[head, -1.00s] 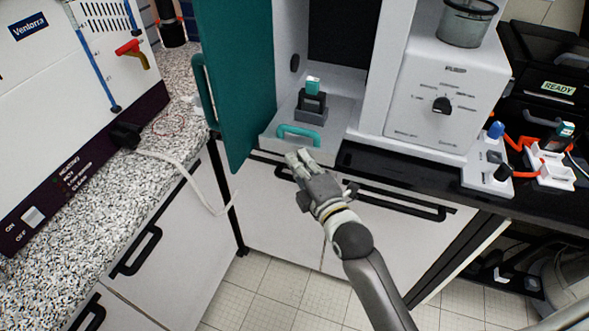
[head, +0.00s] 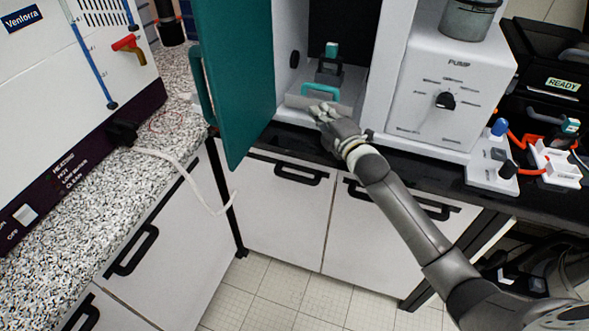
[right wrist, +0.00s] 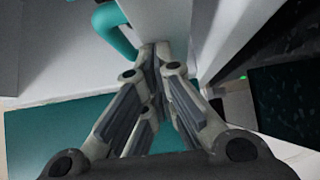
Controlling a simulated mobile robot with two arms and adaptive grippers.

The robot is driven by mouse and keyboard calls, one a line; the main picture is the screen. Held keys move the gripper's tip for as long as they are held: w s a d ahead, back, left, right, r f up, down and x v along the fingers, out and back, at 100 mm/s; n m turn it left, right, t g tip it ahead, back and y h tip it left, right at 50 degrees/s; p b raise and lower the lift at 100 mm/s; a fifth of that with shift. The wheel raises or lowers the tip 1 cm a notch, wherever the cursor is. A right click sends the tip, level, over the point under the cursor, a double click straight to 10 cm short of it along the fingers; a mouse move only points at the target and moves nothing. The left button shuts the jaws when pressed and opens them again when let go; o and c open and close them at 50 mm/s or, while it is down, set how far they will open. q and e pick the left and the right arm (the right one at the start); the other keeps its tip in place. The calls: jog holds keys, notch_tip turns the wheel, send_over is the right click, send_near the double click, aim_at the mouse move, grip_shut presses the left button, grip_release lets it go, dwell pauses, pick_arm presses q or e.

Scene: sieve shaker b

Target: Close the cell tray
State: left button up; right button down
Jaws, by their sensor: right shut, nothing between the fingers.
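The cell tray (head: 298,101) is a grey-white drawer with a teal handle (head: 321,88) on its front. It sits mostly inside the white housing, behind the open teal door (head: 236,85). A dark holder with a teal-capped cell (head: 332,50) stands on the tray. My right gripper (head: 318,109) is shut and empty, its fingertips at the tray's front just below the handle. In the right wrist view the closed fingertips (right wrist: 158,48) meet a pale surface beside the teal handle (right wrist: 115,30); contact looks likely. My left gripper is not in view.
The pump unit (head: 450,100) stands right of the housing. A small white block with blue and black knobs (head: 493,160) lies to its right. The speckled counter (head: 110,210) with a white cable is at left. Floor in front is free.

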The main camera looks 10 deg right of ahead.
jog(key=shift+w+d, duration=0.55)
jog(key=shift+w, duration=0.15)
jog(key=shift+r, duration=0.15)
jog(key=shift+r, duration=0.15)
